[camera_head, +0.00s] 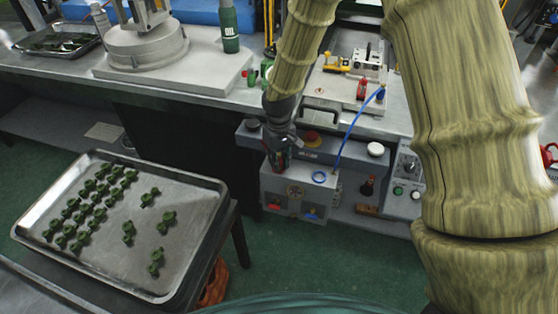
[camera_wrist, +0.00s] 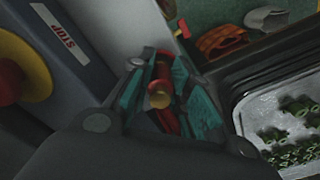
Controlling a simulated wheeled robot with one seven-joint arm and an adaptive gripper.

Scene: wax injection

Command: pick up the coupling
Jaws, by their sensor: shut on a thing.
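My gripper (camera_head: 279,158) is above the top left part of a grey box (camera_head: 296,192) at the front of the bench. In the wrist view the gripper (camera_wrist: 165,98) has its teal-padded fingers closed around a small red piece with a brass-coloured round end, which I take as the coupling (camera_wrist: 160,94). The fingers cover part of its sides. In the head view only a little dark red shows at the fingertips. I cannot tell whether the coupling still touches the box.
A blue hose (camera_head: 353,123) curves down to the right of my gripper. A red stop button (camera_head: 312,137) sits on the panel close behind. A metal tray (camera_head: 188,250) with several green parts stands at the lower left.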

